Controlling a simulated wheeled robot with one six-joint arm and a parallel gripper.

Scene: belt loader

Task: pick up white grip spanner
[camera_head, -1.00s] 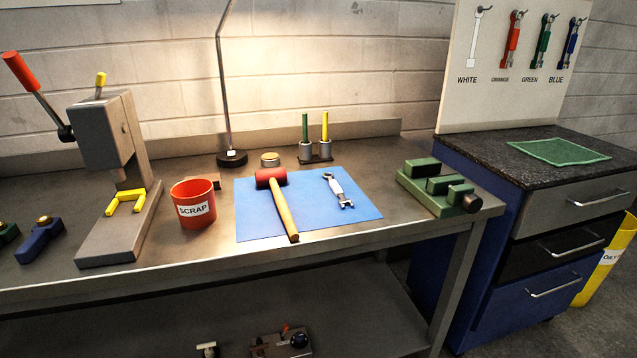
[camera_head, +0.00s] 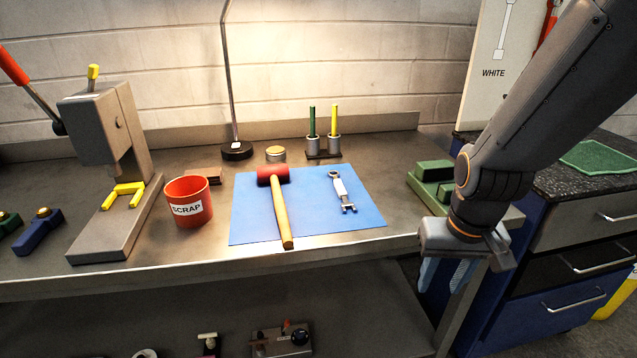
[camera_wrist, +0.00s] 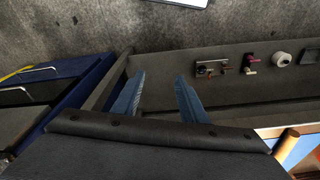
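The white grip spanner (camera_head: 341,189) lies on the blue mat (camera_head: 253,222) on the bench, to the right of the red-headed mallet (camera_head: 280,208). Its grip is white and its metal ends are grey. My gripper (camera_head: 447,276) is at the bench's front right corner, to the right of and nearer than the spanner, fingers pointing down. In the wrist view my gripper (camera_wrist: 158,95) shows two blue fingers set apart with nothing between them. The spanner is not clearly visible in the wrist view.
A red scrap bin (camera_head: 188,201) and a press (camera_head: 113,170) stand left of the mat. A green vise (camera_head: 431,178) is partly hidden behind my arm. A pen stand (camera_head: 323,147) is behind the mat. A blue drawer cabinet (camera_head: 560,240) is at right.

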